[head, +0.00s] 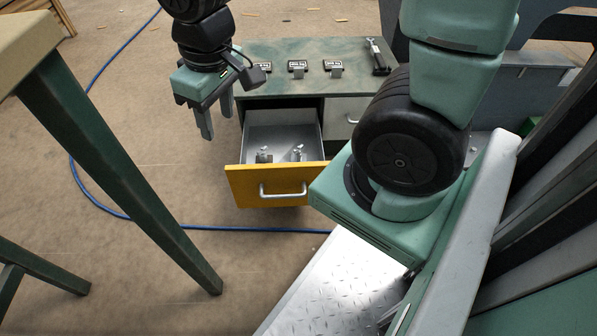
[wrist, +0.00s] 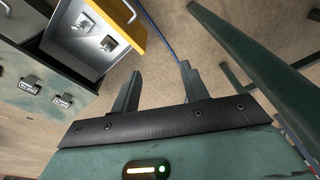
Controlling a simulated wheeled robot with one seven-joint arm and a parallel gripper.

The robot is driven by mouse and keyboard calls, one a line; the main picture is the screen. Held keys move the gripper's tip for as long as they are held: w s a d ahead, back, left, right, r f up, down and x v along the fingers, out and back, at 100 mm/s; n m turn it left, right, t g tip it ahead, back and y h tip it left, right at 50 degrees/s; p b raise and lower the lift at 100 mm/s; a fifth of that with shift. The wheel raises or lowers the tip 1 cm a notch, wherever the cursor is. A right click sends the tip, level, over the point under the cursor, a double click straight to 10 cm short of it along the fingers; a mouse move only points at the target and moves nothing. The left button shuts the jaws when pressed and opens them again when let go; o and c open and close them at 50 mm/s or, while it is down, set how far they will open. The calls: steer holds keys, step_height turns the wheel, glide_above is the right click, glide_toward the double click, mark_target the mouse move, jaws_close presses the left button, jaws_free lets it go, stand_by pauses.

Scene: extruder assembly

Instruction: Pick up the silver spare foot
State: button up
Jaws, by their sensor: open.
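Two small silver parts lie in the open drawer, one to the left (head: 264,155) and one to the right (head: 297,153). Either could be the silver spare foot; I cannot tell which. Both also show in the wrist view, one near the drawer's upper part (wrist: 82,23) and one lower (wrist: 108,43). The drawer (head: 262,186) has a yellow front and a grey inside. My gripper (head: 216,120) is open and empty. It hangs to the left of the drawer, apart from both parts. In the wrist view its fingers (wrist: 160,72) point at bare floor.
The workbench top (head: 300,52) carries several small dark-and-silver pieces in a row and a black tool (head: 378,57) at right. A closed drawer (head: 345,115) sits right of the open one. A green-legged table (head: 110,160) stands at left. A blue cable (head: 95,205) crosses the floor.

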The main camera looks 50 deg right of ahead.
steer(key=w+d+f+h, duration=0.1)
steer(key=w+d+f, duration=0.3)
steer(key=d+f, duration=0.15)
steer(key=n+g+h, duration=0.7)
steer(key=n+h, duration=0.3)
steer(key=h, duration=0.1)
glide_toward(298, 148)
steer(key=shift+g+h, duration=0.3)
steer(key=b+x, duration=0.3)
steer(key=x, duration=0.1)
steer(key=shift+w+d+f, duration=0.15)
steer(key=shift+w+f, duration=0.15)
steer(key=shift+w, duration=0.05)
steer(key=shift+s+d+f, duration=0.1)
steer(key=shift+s+d, duration=0.1)
steer(key=shift+d, duration=0.2)
steer(key=b+x, duration=0.2)
steer(key=x, duration=0.1)
steer(key=b+x, duration=0.1)
steer(key=shift+s+f+b, duration=0.35)
steer(key=shift+s+f, duration=0.1)
steer(key=shift+f, duration=0.1)
steer(key=shift+d, duration=0.25)
jaws_close()
